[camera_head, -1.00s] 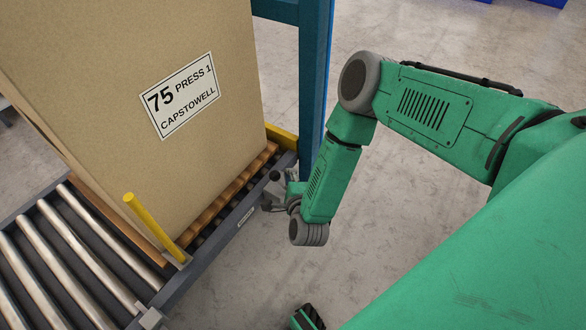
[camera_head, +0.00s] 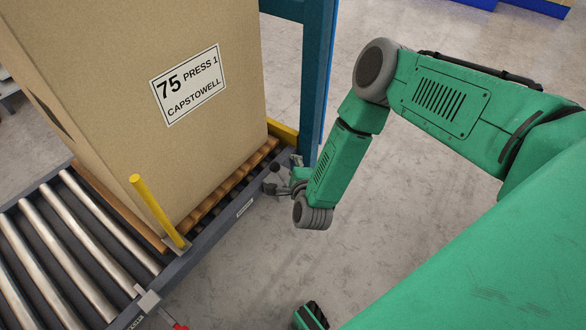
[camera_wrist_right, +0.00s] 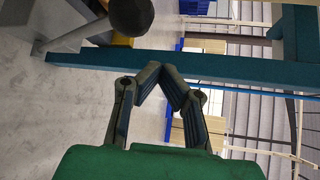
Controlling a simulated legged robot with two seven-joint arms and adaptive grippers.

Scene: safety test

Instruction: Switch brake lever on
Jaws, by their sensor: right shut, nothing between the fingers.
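A dark ball knob on a grey rod, which looks like the brake lever (camera_head: 274,168), stands at the conveyor's near side in the head view, by the teal post. In the right wrist view the lever's black knob (camera_wrist_right: 131,16) is large at the top, left of the fingertips and apart from them. My right gripper (camera_head: 271,188) is just below the knob in the head view; it is small there and partly hidden by my wrist. In the right wrist view the right gripper (camera_wrist_right: 166,72) is shut, its fingertips together and empty. My left gripper is out of view.
A tall cardboard box (camera_head: 120,130) stands on the roller conveyor (camera_head: 85,240). A yellow post (camera_head: 157,212) rises from the conveyor's near edge. A teal post (camera_head: 316,80) stands behind the gripper. A small red part (camera_head: 179,326) shows at the bottom edge. The floor to the right is clear.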

